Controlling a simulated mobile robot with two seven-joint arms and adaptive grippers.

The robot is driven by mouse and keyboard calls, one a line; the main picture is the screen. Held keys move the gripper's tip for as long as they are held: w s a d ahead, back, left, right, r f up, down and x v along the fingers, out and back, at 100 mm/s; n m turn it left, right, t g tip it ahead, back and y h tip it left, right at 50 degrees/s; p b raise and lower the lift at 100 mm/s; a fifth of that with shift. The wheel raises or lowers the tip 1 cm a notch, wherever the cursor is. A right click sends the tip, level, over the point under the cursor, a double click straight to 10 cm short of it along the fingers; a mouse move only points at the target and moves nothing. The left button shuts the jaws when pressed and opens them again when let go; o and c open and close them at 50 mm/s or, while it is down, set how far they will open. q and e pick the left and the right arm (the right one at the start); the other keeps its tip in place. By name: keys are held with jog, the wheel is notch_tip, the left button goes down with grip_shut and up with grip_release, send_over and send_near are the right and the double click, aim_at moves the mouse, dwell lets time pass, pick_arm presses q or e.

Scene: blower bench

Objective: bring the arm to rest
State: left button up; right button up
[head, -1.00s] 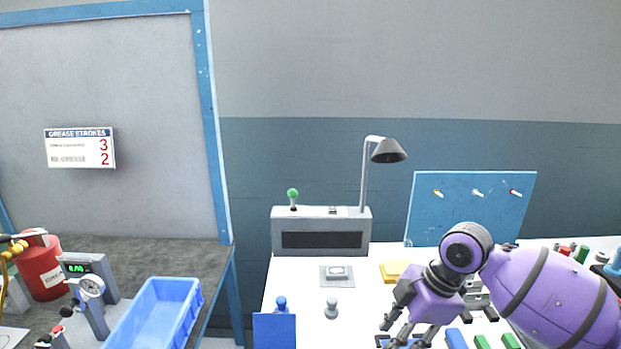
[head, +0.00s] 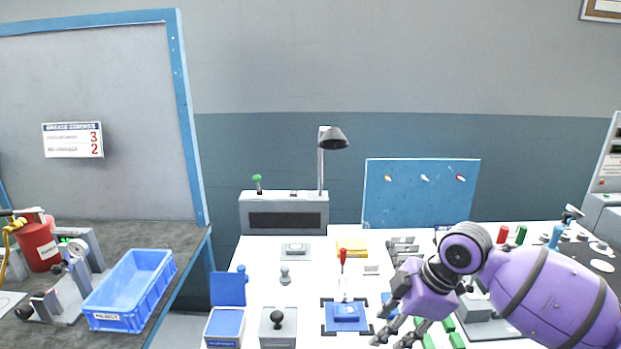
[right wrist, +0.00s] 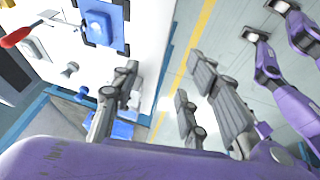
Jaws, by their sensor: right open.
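My right arm (head: 550,290) comes in from the right edge in the head view, purple with dark bands. My right gripper (head: 398,334) is open and empty above the white bench (head: 300,300), right of a blue fixture (head: 346,312) with a red-handled tool (head: 343,262). In the right wrist view its grey fingers (right wrist: 158,85) are spread apart, with the bench edge and floor behind them. The same blue fixture (right wrist: 104,24) shows at the top there. My left gripper is not in view in the head view.
Several small items stand near my right gripper: a dark-knobbed grey block (head: 278,328), a blue-topped box (head: 224,327) and green blocks (head: 448,324). A lamp (head: 334,139) and blue panel (head: 421,194) stand behind. A blue crate (head: 130,290) sits on the left table.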

jog(key=w+a+m+t+y, duration=0.1)
jog(key=w+a+m+t, duration=0.35)
jog(key=w, duration=0.25)
jog(key=s+f+m+t+p, duration=0.2)
jog(key=s+f+m+t, duration=0.3)
jog(key=f, duration=0.4)
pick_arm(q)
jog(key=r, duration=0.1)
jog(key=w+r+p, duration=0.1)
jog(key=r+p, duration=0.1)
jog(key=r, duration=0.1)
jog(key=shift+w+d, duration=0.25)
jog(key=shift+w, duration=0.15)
pick_arm(e)
jog(key=s+d+f+m+g+h, duration=0.1)
jog(key=s+f, duration=0.4)
jog(key=s, duration=0.7)
jog(key=s+d+f+m+g+h, duration=0.1)
jog(key=s+d+f+m, duration=0.3)
jog(key=s, duration=0.8)
jog(key=s+d+f+m+g+h, duration=0.1)
jog(key=s+d+f+m+h, duration=0.1)
jog(key=s+f, duration=0.6)
jog(key=s+m+h, duration=0.1)
jog(key=s, duration=0.3)
jog(key=shift+s+d, duration=0.15)
jog(key=shift+d, duration=0.2)
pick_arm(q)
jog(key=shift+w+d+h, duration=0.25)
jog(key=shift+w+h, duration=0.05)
